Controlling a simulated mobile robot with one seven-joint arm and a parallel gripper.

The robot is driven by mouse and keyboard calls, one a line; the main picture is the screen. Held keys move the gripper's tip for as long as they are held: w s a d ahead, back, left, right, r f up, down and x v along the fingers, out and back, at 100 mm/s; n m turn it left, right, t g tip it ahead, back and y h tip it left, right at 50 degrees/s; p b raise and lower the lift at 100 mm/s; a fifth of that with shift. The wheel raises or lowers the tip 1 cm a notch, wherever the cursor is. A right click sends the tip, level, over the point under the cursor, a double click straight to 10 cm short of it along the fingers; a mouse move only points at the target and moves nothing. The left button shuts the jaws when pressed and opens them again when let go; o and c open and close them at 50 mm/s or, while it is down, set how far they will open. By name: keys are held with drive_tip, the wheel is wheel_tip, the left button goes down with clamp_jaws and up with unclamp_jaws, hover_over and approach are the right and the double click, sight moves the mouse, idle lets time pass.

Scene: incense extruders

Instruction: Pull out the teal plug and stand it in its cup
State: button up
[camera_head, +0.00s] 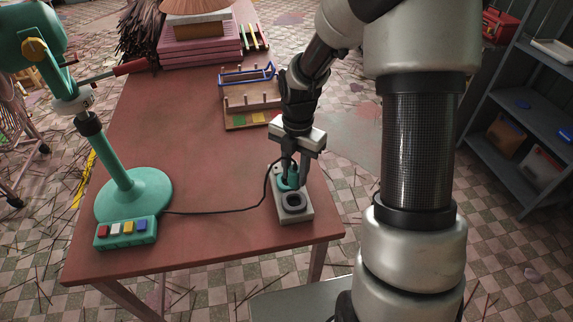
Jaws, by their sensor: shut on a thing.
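The teal plug (293,176) is in the upper part of a small pale block (293,214) near the front right of the red table. A black cable runs to it from the left. My gripper (294,168) points down over the block and is shut on the plug. The fingers hide part of the plug, so I cannot tell how deep it sits. A dark round cup (293,201) is in the nearer part of the block, just in front of the plug, and looks empty.
A teal extruder (133,195) with a coloured button box (126,232) stands on the left of the table (200,130). Its cable crosses the tabletop. A wooden peg rack (250,105) is behind my gripper. Pink boxes (200,45) are at the back. The table's middle is clear.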

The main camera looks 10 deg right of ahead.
sight(295, 186)
drive_tip(key=shift+f+b, duration=2.35)
drive_tip(key=shift+f, duration=0.45)
drive_tip(key=shift+r+p, duration=0.1)
drive_tip(key=shift+p, duration=0.25)
drive_tip(key=shift+f+b, duration=0.85)
drive_tip(key=shift+f, duration=0.65)
drive_tip(key=o, duration=1.1)
